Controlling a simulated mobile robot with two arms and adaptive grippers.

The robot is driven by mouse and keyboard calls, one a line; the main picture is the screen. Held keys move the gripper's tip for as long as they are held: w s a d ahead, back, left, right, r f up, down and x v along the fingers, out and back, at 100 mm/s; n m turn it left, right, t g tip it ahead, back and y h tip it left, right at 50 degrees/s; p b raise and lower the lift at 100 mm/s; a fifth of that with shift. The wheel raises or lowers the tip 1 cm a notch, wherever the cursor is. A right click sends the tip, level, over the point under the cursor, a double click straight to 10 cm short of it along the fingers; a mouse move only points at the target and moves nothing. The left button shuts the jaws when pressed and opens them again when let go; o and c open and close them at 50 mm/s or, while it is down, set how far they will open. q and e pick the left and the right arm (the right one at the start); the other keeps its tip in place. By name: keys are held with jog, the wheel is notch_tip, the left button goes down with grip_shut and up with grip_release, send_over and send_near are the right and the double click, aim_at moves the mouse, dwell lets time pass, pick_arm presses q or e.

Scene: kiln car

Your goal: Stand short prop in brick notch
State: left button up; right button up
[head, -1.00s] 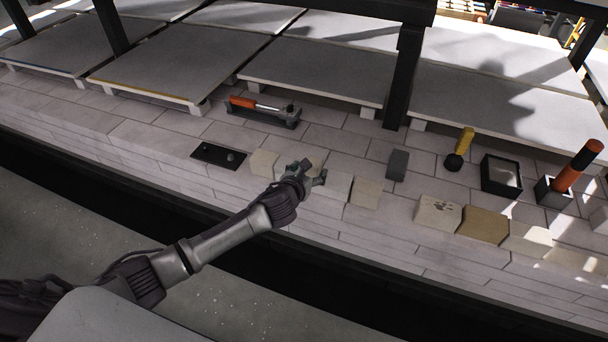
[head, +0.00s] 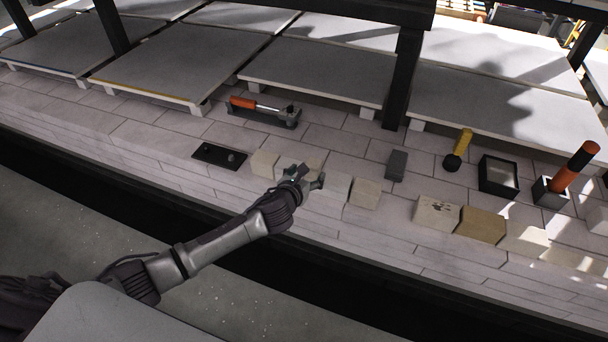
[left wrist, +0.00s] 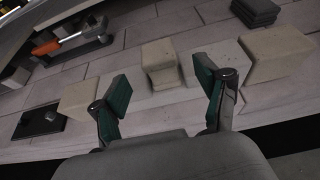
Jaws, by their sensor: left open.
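My left gripper (head: 308,181) is open over the row of bricks at the front edge of the kiln car. In the left wrist view its fingers (left wrist: 161,88) stand apart with nothing held. A beige block (left wrist: 158,53) with a stepped lower part lies just beyond the gap between them; in the head view the gripper partly hides it. Pale beige blocks (left wrist: 86,97) and (left wrist: 275,52) stand to either side. I cannot tell for sure which piece is the short prop or which brick has the notch. My right gripper is out of view.
A black plate (head: 209,151) with a small grey knob and an orange-handled tool (head: 265,110) in a dark holder lie to the left. A dark grey block (head: 397,165), a yellow-handled tool (head: 463,142) and a black box (head: 500,176) stand to the right. A dark post (head: 404,80) rises behind.

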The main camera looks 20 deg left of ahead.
pick_arm(q)
jog(key=shift+p+v, duration=0.65)
jog(key=shift+v, duration=0.3)
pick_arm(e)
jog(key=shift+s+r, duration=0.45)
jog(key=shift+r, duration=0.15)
pick_arm(q)
jog(key=v, duration=0.8)
